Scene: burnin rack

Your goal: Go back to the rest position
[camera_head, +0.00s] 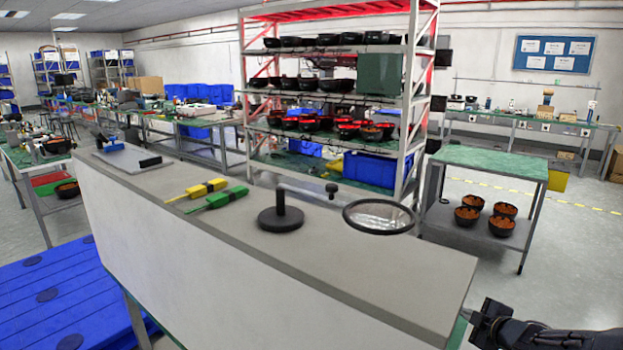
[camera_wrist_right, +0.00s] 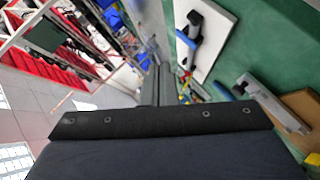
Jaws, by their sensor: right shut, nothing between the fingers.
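My right gripper (camera_head: 472,316) is at the lower right of the head view, low beside the right end of the grey bench top (camera_head: 400,275). It is shut and empty, apart from the things on the bench. In the right wrist view a dark part of my own arm or gripper fills the lower half and hides much of the scene. My left gripper is not in view.
On the bench top are a magnifier (camera_head: 380,216) with a round black base (camera_head: 281,217), yellow (camera_head: 197,190) and green (camera_head: 217,199) tools, and a grey board (camera_head: 125,158). Behind stand a burn-in rack (camera_head: 245,95) and a green-topped cart (camera_head: 490,160).

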